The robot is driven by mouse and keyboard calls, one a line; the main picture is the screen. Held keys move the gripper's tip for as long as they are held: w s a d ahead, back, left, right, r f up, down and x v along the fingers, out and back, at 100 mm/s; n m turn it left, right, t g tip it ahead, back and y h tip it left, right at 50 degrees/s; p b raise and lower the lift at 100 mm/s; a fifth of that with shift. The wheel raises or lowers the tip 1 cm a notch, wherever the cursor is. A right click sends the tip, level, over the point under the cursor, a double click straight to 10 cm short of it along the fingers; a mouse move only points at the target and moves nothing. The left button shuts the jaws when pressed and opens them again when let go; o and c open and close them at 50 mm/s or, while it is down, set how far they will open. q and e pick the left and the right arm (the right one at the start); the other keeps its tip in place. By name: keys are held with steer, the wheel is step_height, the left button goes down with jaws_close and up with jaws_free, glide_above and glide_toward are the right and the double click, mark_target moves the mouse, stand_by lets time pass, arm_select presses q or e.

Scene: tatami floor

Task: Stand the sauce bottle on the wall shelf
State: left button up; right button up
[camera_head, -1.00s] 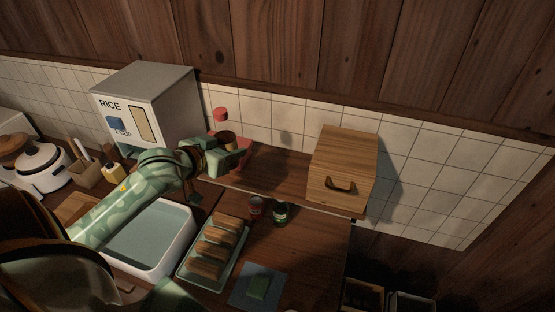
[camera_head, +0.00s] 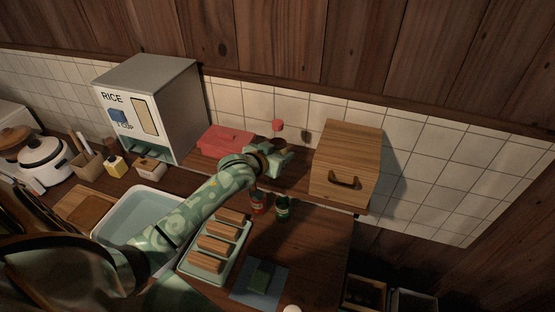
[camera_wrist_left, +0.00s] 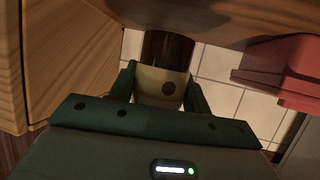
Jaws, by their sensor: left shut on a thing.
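The sauce bottle (camera_head: 278,126) has a red cap and a dark body. My left gripper (camera_head: 279,155) is shut on it and holds it upright over the wall shelf (camera_head: 302,176), between a red box and a wooden box. In the left wrist view the bottle (camera_wrist_left: 165,82) shows a dark upper part and a cream label with a brown dot between the two fingers. The bottle's base is hidden by the gripper in the head view, so I cannot tell whether it touches the shelf. My right gripper is not in view.
The wooden box (camera_head: 345,155) stands close on the right and the red box (camera_head: 222,139) on the left. Below are a red-brown bottle (camera_head: 258,203), a green bottle (camera_head: 282,209), a tray of blocks (camera_head: 213,276) and a white basin (camera_head: 107,229). The rice dispenser (camera_head: 160,85) is further left.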

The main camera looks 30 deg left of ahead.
arm_select(q)
steer(key=shift+s+f, duration=0.1)
steer(key=shift+f, duration=0.95)
steer(key=o, duration=1.2)
steer(key=shift+f, duration=0.15)
steer(key=shift+s, duration=0.1)
steer(key=p+v, duration=0.1)
steer(key=v, duration=1.1)
